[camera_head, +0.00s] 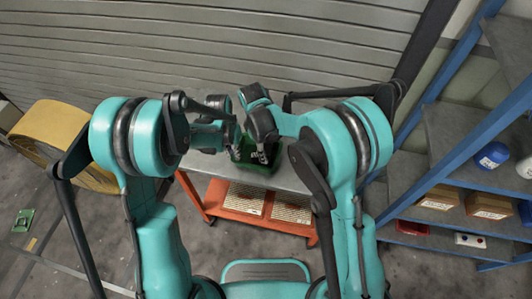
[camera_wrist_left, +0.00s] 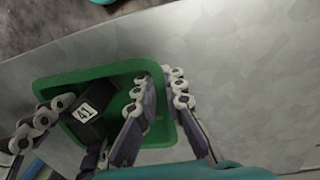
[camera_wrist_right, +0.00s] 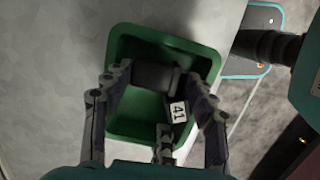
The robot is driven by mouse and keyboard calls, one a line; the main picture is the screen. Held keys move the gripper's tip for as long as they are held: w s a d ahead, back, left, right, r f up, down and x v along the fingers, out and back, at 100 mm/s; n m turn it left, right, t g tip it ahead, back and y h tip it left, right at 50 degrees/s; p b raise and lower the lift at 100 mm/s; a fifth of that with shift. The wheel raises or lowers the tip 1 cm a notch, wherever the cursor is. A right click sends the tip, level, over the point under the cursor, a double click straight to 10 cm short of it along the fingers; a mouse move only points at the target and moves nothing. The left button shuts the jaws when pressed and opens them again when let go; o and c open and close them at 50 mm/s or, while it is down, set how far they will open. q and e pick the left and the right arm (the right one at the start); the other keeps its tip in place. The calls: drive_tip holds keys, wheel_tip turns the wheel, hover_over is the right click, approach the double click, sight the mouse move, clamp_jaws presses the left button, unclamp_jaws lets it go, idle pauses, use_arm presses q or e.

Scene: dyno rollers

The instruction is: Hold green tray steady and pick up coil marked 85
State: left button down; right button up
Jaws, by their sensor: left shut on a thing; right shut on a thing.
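The green tray (camera_head: 259,169) stands on the metal table top, and it also shows in the left wrist view (camera_wrist_left: 102,77) and the right wrist view (camera_wrist_right: 160,34). My left gripper (camera_wrist_left: 158,82) is shut on the tray's side wall, one finger inside and one outside. My right gripper (camera_wrist_right: 156,77) is inside the tray, its fingers closed around a dark block (camera_wrist_right: 154,76). A white label (camera_wrist_right: 178,112) reading 41 shows at that block's near end; it also shows in the left wrist view (camera_wrist_left: 85,112). I cannot tell whether it belongs to the held block. No label reading 85 is visible.
The grey table top (camera_wrist_left: 250,70) is clear around the tray. An orange cart shelf (camera_head: 240,200) with pale panels is below. A blue shelving rack (camera_head: 450,160) with boxes stands at the right. A yellow drum-shaped thing (camera_head: 55,130) is at the left.

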wheel_tip(320, 180, up, 7)
drive_tip(key=shift+r, duration=0.1)
use_arm(q)
drive_tip(key=c, duration=1.6)
unclamp_jaws()
drive_tip(key=shift+o, duration=0.2)
wheel_tip(320, 180, up, 12)
drive_tip(key=shift+a, duration=0.45)
